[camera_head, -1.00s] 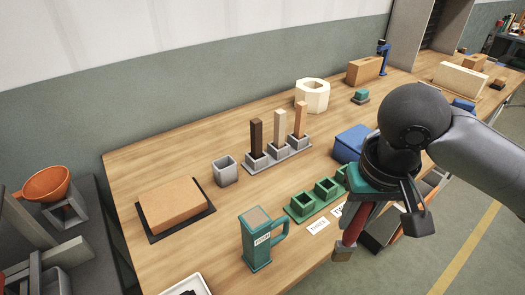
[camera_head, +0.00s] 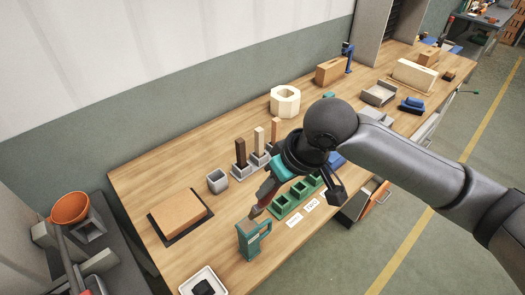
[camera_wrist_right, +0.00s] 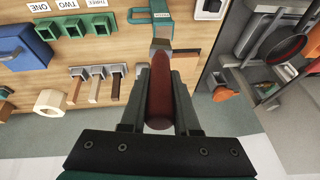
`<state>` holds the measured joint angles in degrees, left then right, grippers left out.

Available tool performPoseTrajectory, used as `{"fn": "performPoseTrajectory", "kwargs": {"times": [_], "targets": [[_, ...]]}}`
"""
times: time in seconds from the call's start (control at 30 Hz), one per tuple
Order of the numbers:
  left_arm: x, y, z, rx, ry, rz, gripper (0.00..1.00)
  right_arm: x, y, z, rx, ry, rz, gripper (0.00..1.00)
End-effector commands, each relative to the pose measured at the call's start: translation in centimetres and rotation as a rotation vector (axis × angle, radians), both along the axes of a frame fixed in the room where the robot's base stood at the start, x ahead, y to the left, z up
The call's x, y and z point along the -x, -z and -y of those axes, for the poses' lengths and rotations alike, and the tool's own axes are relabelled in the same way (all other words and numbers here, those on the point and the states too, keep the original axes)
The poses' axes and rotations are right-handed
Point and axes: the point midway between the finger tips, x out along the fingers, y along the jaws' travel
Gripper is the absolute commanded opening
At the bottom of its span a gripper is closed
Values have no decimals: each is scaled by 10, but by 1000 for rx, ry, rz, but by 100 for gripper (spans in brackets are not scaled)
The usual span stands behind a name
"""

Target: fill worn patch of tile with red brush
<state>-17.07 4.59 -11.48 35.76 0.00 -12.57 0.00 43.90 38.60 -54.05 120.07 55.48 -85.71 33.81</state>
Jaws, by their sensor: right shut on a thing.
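My right gripper (camera_head: 290,180) is shut on the red brush (camera_head: 266,190), which is tilted with its pale tip down, just above the teal handled container (camera_head: 250,243). In the right wrist view the red handle (camera_wrist_right: 159,92) lies between the fingers, and the tip overlaps the edge of the teal container (camera_wrist_right: 148,16). I cannot tell whether they touch. The orange-tan tile (camera_head: 180,211) lies on a dark mat left of the brush; no worn patch can be made out on it. My left gripper is not in view.
Three green cups (camera_head: 284,206) with white label cards stand right of the teal container. A rack with three upright sample sticks (camera_head: 240,153) and a grey cup (camera_head: 217,181) stand behind. A white tray (camera_head: 190,285) is at the front edge. Bare wood separates tile and container.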

Motion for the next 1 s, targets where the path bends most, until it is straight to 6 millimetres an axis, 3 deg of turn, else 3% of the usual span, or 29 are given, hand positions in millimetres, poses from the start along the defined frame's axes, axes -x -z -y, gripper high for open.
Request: {"fn": "performPoseTrajectory", "kwargs": {"times": [0.03, 0.1, 0.37, 0.7, 1.0], "targets": [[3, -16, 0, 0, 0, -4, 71, -1, -13, -4, -12, -18, 3, 0], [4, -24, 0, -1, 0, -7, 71, -3, -18, -8, -24, -42, 10, 0], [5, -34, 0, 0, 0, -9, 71, -6, -24, -16, -46, -83, 22, 0], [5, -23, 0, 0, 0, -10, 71, -6, -2, -15, -45, -83, 21, 0], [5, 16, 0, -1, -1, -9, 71, -6, 26, -15, -45, -83, 23, 0]]}}
